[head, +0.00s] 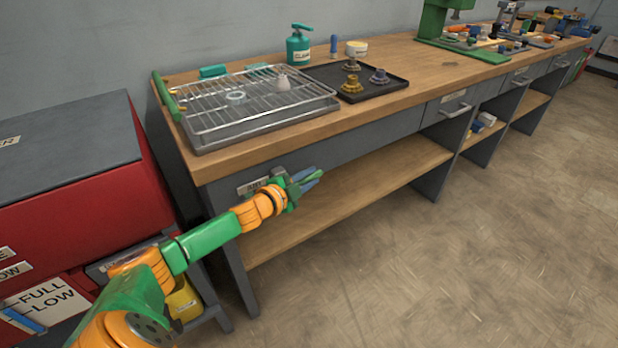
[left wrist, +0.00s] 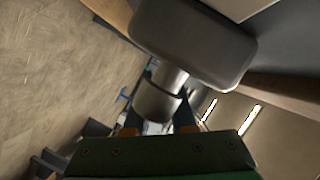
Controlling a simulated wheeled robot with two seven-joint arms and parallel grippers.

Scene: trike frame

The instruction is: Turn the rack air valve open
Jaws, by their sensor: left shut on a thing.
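My left gripper (head: 300,183) is at the front face of the wooden workbench, beside a small label plate (head: 252,186). It is shut on the rack air valve, which it mostly hides in the head view. In the left wrist view a dark rounded block (left wrist: 195,40) with a metal stem (left wrist: 160,95), seemingly parts of the valve, stands close in front of my left gripper (left wrist: 157,128). The fingertips are hard to make out there. I cannot tell how far the valve is turned. My right gripper is not in view.
A red cabinet (head: 70,220) stands at the left. The floor (head: 430,270) in front is clear.

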